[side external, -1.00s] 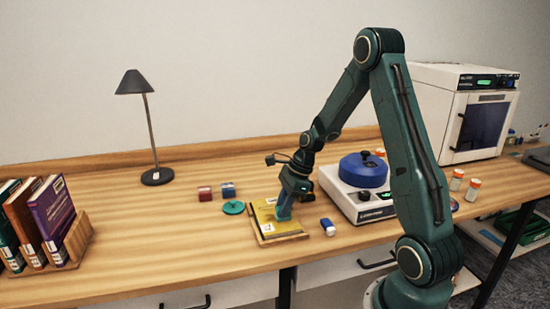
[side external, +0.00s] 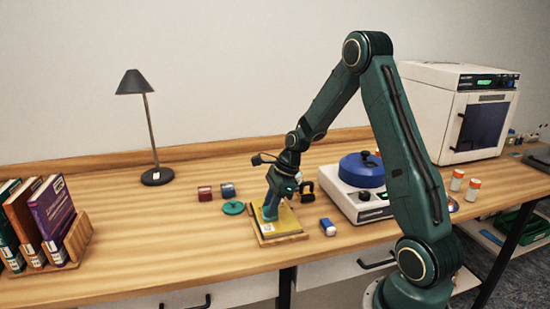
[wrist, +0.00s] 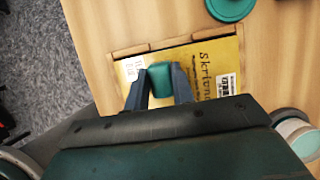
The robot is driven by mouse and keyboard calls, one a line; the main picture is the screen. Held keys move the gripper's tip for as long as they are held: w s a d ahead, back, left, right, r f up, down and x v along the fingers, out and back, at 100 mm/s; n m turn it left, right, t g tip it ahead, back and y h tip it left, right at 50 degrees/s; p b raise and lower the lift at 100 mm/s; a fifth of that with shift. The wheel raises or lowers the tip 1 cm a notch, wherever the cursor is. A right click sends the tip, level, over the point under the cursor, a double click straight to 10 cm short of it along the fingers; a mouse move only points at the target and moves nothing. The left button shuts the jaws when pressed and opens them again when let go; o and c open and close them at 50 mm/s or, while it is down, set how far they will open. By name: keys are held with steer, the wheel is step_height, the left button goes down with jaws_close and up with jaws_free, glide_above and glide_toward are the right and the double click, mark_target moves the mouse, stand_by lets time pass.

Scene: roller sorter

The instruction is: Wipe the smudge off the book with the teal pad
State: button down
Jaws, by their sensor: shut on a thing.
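The yellow book (side external: 284,223) lies flat in a shallow wooden holder (side external: 284,239) on the bench. In the wrist view the book (wrist: 205,60) shows dark title lettering and white labels. My gripper (side external: 270,214) points down over the book's left part in the side view. It is shut on the teal pad (wrist: 160,77), which sits between its fingers. The pad is low at the book; whether it touches the cover I cannot tell. I cannot make out a smudge; the pad and fingers hide part of the cover.
A teal disc (side external: 233,208) and red (side external: 205,193) and blue (side external: 228,190) blocks lie left of the book. A blue-and-white block (side external: 328,227) and a blue-lidded device (side external: 362,172) stand right.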

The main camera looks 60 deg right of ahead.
steer(key=shift+s+d, duration=2.1)
steer(key=shift+s, duration=0.05)
steer(key=shift+w+a, duration=2.9)
steer(key=shift+a, duration=0.05)
step_height(320, 180, up, 8)
steer(key=shift+d, duration=0.1)
